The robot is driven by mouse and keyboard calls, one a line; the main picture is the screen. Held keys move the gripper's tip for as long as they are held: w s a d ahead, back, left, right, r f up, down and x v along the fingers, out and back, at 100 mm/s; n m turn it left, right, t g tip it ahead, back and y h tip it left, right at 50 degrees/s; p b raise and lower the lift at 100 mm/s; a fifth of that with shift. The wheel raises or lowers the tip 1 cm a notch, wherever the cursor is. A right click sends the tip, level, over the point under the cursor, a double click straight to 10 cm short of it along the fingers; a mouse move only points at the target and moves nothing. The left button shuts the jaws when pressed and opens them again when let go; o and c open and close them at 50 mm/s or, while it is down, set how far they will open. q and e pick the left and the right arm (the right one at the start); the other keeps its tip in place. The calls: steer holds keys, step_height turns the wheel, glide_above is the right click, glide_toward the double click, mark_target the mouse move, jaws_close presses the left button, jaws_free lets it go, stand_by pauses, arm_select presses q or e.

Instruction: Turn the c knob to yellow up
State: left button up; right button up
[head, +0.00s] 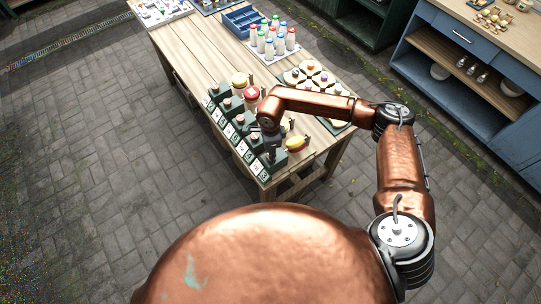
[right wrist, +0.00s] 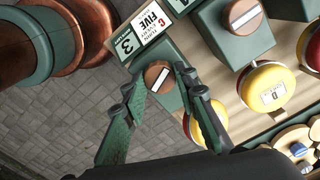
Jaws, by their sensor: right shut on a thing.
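The c knob (right wrist: 157,76) is a round brown wooden cap with a pale line across it, on a green box in the right wrist view. My right gripper (right wrist: 155,80) is shut on the knob, one finger on each side. A disc (right wrist: 207,124) behind the right finger shows mostly yellow; the finger hides much of it. In the head view my right gripper (head: 269,138) reaches down over the row of green boxes, and the arm hides part of the row. My left gripper is not in view.
A neighbouring box with a knob (right wrist: 243,17) and a red-and-yellow disc (right wrist: 267,87) marked D sit close on the right. Several bottles (head: 272,40) and a blue crate (head: 243,20) stand farther along the wooden table (head: 200,55). A blue shelf (head: 460,70) stands at the right.

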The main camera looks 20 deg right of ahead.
steer(key=shift+m+b, duration=1.05)
steer(key=shift+m, duration=1.05)
steer(key=o, duration=1.2)
steer(key=shift+c, duration=0.2)
steer(key=shift+r, duration=0.1)
step_height(320, 180, up, 12)
